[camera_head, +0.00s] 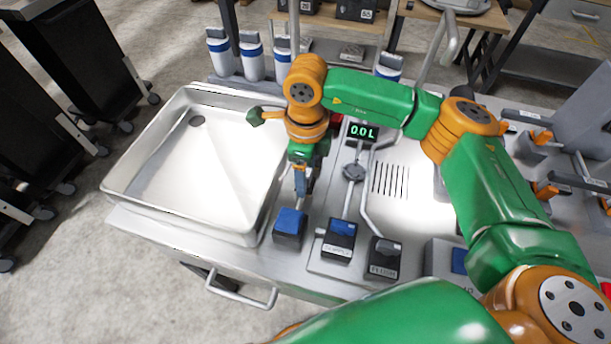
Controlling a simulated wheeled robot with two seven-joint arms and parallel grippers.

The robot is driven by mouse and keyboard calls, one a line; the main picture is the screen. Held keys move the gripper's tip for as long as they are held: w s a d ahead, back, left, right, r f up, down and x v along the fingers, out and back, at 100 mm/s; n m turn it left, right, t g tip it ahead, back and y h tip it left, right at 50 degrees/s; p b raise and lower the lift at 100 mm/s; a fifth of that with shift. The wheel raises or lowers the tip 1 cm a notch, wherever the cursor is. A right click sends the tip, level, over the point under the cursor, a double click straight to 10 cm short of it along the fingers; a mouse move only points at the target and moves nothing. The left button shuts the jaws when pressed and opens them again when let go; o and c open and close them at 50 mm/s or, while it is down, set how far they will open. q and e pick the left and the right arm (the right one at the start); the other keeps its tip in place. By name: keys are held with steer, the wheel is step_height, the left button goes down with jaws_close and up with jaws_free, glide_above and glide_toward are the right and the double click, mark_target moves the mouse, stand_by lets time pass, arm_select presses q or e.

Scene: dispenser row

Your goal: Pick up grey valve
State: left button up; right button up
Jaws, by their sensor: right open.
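A small grey valve-like fitting (354,172) sits on the thin metal pipe below the lit display, right of my gripper. A dark block with a grey top (387,247) stands near the counter's front edge; I cannot tell which of these two is the grey valve. My right gripper (303,190) points down between the sink and the pipe, left of both grey parts and apart from them. It is open, and nothing shows between its fingers, though they are small and partly hidden. My left gripper is out of view.
A blue-topped block (289,223) stands just below my right gripper, beside the steel sink (150,205). A dark block with a blue top (341,230) stands right of it. A display reading 0.0L (363,132) and white bottles (252,60) are behind. My right arm covers much of the counter's right side.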

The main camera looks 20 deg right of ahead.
steer(key=shift+s+r, duration=0.1)
steer(key=shift+s, duration=0.1)
jaws_close()
steer(key=shift+w, duration=0.1)
